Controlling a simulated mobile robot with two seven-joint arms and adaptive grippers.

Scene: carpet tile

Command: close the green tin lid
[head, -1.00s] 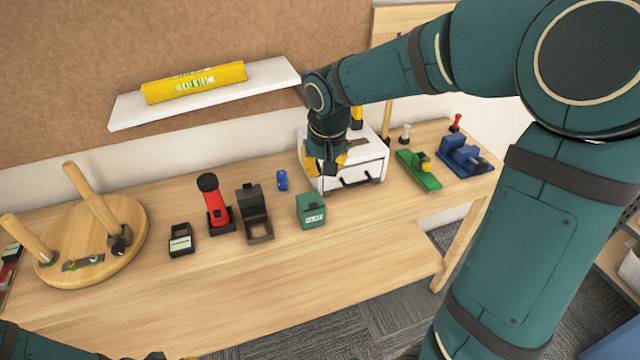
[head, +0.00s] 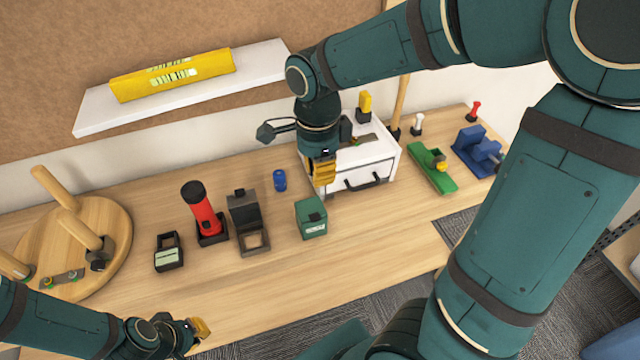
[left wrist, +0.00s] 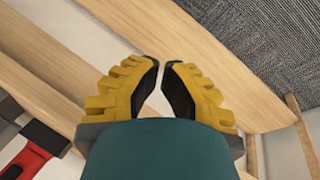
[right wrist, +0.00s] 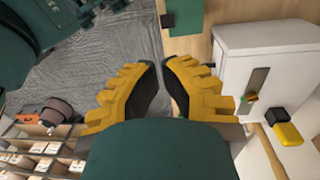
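The green tin (head: 311,219) stands on the table, left of the white drawer box. Its lid looks flat on top, with a dark latch; whether it is fully down I cannot tell. The tin shows partly at the top of the right wrist view (right wrist: 185,16). My right gripper (head: 325,172) is above and slightly right of the tin, in front of the drawer box, pointing down, empty, its fingers apart. My left gripper (head: 198,328) is low at the table's front edge, left of the tin, empty, its fingers apart in the left wrist view (left wrist: 161,66).
A dark tin with a raised lid (head: 246,208) and a red flashlight (head: 203,214) stand left of the green tin. A small blue item (head: 280,180) is behind it. The white drawer box (head: 366,195) is close to its right. Table in front of it is clear.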

